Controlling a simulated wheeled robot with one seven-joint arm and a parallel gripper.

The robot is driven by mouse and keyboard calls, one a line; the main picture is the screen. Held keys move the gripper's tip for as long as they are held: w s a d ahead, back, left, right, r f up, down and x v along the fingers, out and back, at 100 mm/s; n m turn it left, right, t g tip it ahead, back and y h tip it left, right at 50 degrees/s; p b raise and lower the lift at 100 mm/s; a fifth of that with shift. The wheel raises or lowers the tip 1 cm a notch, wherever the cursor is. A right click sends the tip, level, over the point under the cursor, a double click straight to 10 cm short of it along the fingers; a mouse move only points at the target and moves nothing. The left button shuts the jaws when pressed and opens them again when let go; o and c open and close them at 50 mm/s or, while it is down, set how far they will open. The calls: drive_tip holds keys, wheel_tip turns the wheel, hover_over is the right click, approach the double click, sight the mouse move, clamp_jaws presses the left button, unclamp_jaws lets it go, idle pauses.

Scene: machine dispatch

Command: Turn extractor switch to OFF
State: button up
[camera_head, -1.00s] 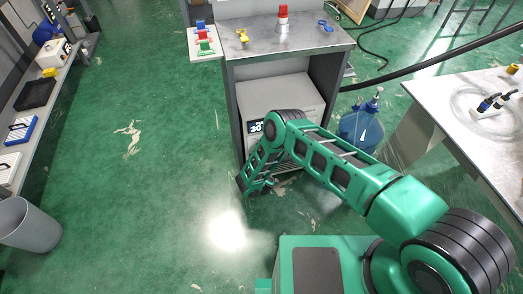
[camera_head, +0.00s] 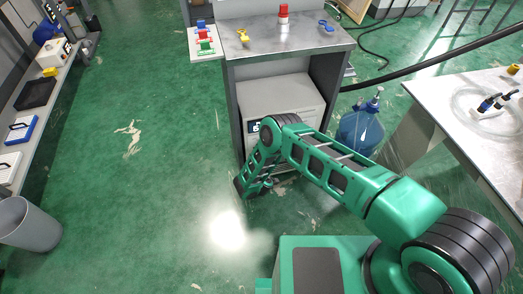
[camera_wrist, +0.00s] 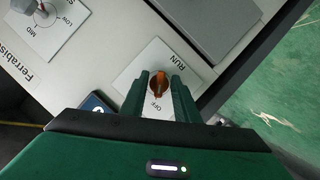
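The extractor switch is an orange knob (camera_wrist: 157,84) on a white plate (camera_wrist: 131,82) marked RUN and OFF in the wrist view. RUN is on the upper right side of the knob and OFF below it. The knob's long side runs roughly up and down the picture, along my fingers. My gripper (camera_wrist: 160,82) has its two green fingers apart, one on each side of the knob. I see no clear contact between finger and knob. In the head view the gripper is low in front of the grey machine (camera_head: 283,103), mostly hidden by my arm.
A second dial (camera_wrist: 43,14) marked LOW and MID is at the upper left in the wrist view. A blue jug (camera_head: 360,130) stands right of the machine, beside a metal table (camera_head: 455,110). A grey bin (camera_head: 28,225) is at far left. The green floor between is clear.

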drive_tip(key=shift+s, duration=0.1)
drive_tip(key=v, duration=1)
drive_tip(key=shift+s, duration=0.25)
drive_tip(key=shift+r, duration=0.1)
idle(0.4)
